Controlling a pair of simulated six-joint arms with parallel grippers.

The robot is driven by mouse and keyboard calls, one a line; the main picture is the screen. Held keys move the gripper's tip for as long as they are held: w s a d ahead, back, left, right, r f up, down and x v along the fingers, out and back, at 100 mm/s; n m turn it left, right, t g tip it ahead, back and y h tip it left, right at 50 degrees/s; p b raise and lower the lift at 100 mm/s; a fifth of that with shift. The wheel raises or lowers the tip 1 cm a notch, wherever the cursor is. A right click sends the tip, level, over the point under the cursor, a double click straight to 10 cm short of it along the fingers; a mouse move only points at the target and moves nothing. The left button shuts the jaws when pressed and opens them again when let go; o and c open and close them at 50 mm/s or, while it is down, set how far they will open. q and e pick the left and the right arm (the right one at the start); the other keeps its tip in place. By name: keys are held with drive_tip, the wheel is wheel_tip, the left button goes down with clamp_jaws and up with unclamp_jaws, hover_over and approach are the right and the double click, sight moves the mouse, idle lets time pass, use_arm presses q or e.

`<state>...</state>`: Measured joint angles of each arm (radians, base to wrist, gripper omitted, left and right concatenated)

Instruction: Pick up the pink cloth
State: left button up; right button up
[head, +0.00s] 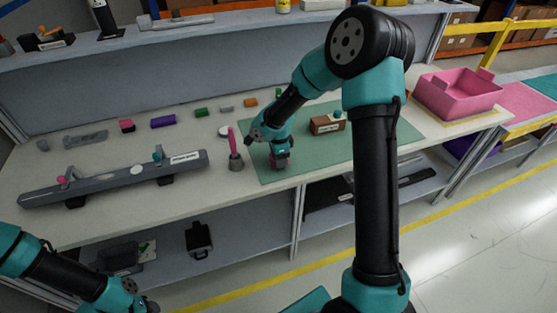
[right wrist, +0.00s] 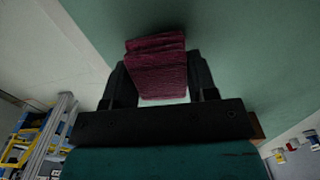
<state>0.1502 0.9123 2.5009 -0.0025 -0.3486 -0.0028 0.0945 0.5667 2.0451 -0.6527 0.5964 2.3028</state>
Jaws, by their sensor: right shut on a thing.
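My right gripper (head: 281,162) is over the left part of the green mat (head: 340,154) on the bench. In the right wrist view the right gripper (right wrist: 160,78) is shut on the pink cloth (right wrist: 155,62), a dark pink folded block with its layers showing between the two fingers. In the head view the cloth is mostly hidden by the gripper. I cannot tell whether it touches the mat. My left arm shows at the lower left, below the bench front, with its gripper out of the picture.
A grey cup with a pink-handled tool (head: 235,150) stands just left of the mat. A wooden block (head: 327,123) sits on the mat to the right. A long grey dashboard bar (head: 115,178) lies at left, a pink bin (head: 458,92) at right. Several small coloured blocks line the back.

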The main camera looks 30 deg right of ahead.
wheel_tip(320, 180, up, 2)
drive_tip(key=shift+r, duration=0.1)
drive_tip(key=s+a+r, duration=0.1)
drive_tip(key=s+a, duration=0.7)
drive_tip(key=s, duration=0.5)
drive_tip(key=shift+s+a+r, duration=0.2)
drive_tip(key=shift+s, duration=0.15)
